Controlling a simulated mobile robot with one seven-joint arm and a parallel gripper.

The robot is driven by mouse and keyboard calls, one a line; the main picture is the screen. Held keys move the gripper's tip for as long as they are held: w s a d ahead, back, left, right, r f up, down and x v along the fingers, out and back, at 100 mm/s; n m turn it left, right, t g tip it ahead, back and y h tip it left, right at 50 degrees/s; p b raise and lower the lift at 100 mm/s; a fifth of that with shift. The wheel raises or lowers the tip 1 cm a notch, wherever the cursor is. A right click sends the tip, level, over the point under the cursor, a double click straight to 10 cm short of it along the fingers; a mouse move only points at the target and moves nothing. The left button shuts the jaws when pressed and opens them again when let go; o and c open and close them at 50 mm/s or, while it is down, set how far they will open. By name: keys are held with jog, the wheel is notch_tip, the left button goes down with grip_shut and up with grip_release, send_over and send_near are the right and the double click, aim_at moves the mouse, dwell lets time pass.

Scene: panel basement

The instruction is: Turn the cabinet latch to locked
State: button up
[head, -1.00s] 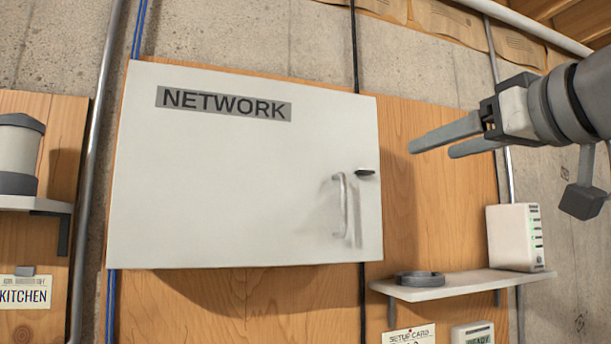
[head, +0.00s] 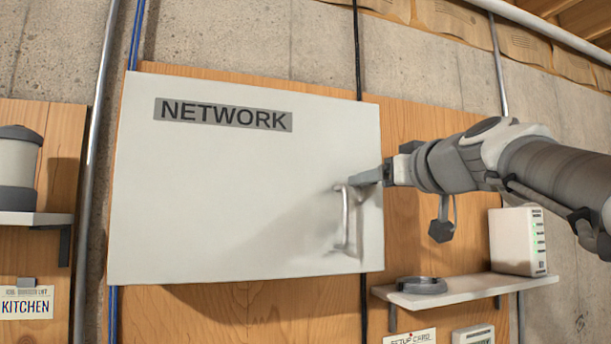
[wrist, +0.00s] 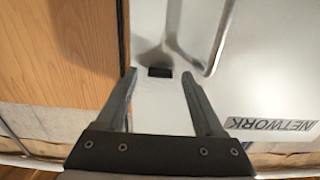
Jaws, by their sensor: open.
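The white cabinet (head: 230,185) marked NETWORK hangs on a wooden board with its door closed. It also fills the upper right of the wrist view (wrist: 260,75). The small black latch (wrist: 160,72) shows between my fingertips in the wrist view, near the door's edge. I cannot tell whether the fingers touch it. In the head view my gripper hides the latch. My gripper (head: 368,179) is open at the door's right side, just above the metal handle (head: 344,220). The handle also shows in the wrist view (wrist: 212,62), to the right of the latch.
A shelf (head: 450,293) at lower right holds a white device (head: 517,242) and a dark coil (head: 422,285). A shelf with a canister (head: 17,165) is at the left. The space in front of the door's left part is clear.

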jog(key=shift+w+a, duration=0.1)
jog(key=shift+w, duration=0.25)
grip_shut()
dwell(0.4)
jog(key=shift+m+p, duration=0.8)
jog(key=shift+m, duration=8.2)
